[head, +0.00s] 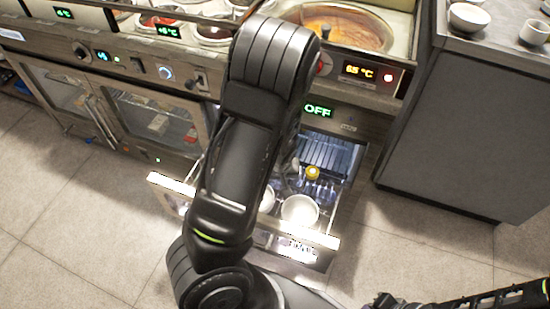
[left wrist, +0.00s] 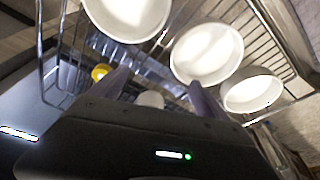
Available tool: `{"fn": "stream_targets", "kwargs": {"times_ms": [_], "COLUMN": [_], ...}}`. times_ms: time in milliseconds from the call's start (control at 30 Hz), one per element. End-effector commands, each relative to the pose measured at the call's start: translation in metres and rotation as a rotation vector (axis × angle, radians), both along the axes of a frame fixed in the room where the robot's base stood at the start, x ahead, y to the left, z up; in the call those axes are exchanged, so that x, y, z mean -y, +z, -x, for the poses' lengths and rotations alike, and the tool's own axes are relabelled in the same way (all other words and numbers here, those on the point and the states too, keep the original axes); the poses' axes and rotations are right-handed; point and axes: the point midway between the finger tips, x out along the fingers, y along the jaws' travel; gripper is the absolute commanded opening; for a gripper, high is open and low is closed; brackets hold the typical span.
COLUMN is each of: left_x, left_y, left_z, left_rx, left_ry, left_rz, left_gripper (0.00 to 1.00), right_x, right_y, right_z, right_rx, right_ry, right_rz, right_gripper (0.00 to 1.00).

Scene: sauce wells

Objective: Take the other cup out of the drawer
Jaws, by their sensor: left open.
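The drawer (head: 322,239) stands open below the counter, lit inside. In the left wrist view, white round vessels sit in its wire rack: one at top left (left wrist: 128,14), one in the middle (left wrist: 206,52) and one at right (left wrist: 252,91). A smaller whitish round thing (left wrist: 150,99), possibly a cup, shows low between my fingers, partly hidden by the gripper body. A yellow round thing (left wrist: 100,72) is beside the left finger. My left gripper (left wrist: 158,82) is open over the drawer, holding nothing visible. My right arm's end (head: 385,301) is at the bottom edge; its jaws are unclear.
A white bowl (head: 468,17) and a small white cup (head: 536,31) stand on the right counter (head: 500,50). Heated wells, one with orange sauce (head: 345,28), are above the drawer. A glass-door cabinet (head: 150,115) is at left. The tiled floor in front is clear.

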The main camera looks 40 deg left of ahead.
Motion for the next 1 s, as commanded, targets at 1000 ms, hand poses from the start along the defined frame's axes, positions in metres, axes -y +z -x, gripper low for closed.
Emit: {"fn": "stream_targets", "kwargs": {"times_ms": [1000], "left_x": [-0.075], "left_y": [0.000], "left_z": [-0.089], "left_rx": [0.001], "left_ry": [-0.001], "left_rz": [-0.001], "left_gripper": [0.87], "right_x": [0.000], "right_y": [-0.018], "right_z": [0.000], "right_rx": [0.000], "right_ry": [-0.001], "right_rz": [0.000], "right_gripper": [0.00]}}
